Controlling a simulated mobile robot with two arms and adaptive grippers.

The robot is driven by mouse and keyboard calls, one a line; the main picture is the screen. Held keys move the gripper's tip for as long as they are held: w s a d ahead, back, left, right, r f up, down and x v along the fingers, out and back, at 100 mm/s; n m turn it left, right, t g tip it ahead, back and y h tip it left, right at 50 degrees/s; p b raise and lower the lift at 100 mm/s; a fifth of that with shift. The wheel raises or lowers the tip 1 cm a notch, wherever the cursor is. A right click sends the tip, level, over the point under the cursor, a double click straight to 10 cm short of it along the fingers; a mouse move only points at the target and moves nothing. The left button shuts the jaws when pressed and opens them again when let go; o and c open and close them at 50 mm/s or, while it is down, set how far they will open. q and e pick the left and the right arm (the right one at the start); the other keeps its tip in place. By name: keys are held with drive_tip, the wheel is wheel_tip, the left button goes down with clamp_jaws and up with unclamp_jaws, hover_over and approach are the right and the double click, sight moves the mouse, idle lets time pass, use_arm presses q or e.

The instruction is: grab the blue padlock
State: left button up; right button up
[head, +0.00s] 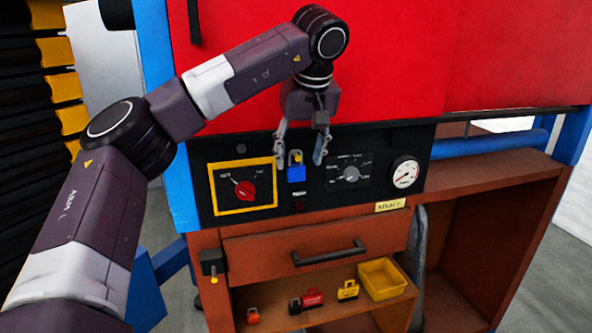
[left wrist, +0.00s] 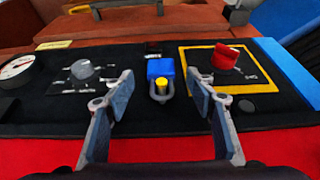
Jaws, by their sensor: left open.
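The blue padlock (head: 296,172) hangs on the black control panel, between the red rotary switch and a grey knob. In the left wrist view the padlock (left wrist: 160,70) shows its blue body, a grey shackle and a yellow cylinder-like part. My left gripper (head: 302,160) is open, with one finger on each side of the padlock. In the left wrist view its fingertips (left wrist: 162,88) stand apart from the padlock, with gaps on both sides. Nothing is held. My right gripper is in neither view.
The red rotary switch (head: 245,190) sits in a yellow frame. A grey knob (head: 351,174) and a gauge (head: 405,172) are at the right. Below are a drawer handle (head: 329,253), a shelf with a red padlock (head: 312,298), a yellow padlock (head: 348,290) and a yellow bin (head: 383,279).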

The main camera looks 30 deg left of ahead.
sight(297, 167)
use_arm(q)
drive_tip(key=shift+p+x, duration=0.45)
drive_tip(key=shift+x, duration=1.75)
drive_tip(key=shift+s, duration=0.1)
drive_tip(key=shift+c, duration=0.2)
drive_tip(key=c, duration=1.2)
drive_tip(key=shift+c, duration=0.2)
